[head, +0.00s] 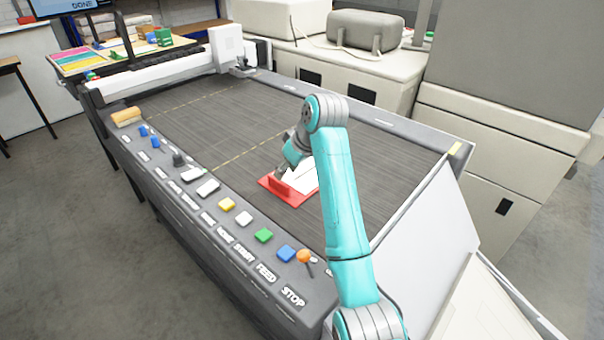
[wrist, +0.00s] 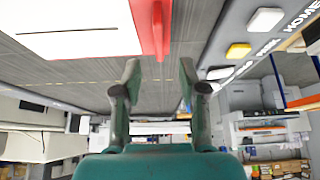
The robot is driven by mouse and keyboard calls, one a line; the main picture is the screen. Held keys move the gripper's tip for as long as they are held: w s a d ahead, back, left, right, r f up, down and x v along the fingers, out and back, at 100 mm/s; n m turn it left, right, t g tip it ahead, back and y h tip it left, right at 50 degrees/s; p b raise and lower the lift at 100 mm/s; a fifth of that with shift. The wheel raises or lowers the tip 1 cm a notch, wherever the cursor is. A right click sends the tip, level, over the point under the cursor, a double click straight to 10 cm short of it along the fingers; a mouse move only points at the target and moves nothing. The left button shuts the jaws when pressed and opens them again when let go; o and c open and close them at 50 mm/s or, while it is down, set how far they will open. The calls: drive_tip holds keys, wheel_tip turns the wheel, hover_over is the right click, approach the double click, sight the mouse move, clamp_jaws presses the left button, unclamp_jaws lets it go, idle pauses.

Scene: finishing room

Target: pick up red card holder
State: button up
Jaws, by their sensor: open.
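The red card holder (head: 271,184) lies on the dark machine bed near its front button panel, with a white card (head: 302,174) on it. In the wrist view the holder's upright red wall (wrist: 160,28) shows at the top middle, with the white card (wrist: 60,28) to its left. My gripper (wrist: 158,70) is open, one finger on each side of the line of that wall, and nothing is between the fingertips. The wall appears just beyond the tips. In the head view my gripper (head: 283,171) is low over the holder, partly hidden by my arm.
A wooden-handled brush (head: 126,116) lies at the panel's far end. A white gantry (head: 160,77) spans the bed's far end. The bed between is mostly clear.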

drive_tip(key=shift+x, duration=4.05)
drive_tip(key=shift+d, duration=0.15)
clamp_jaws()
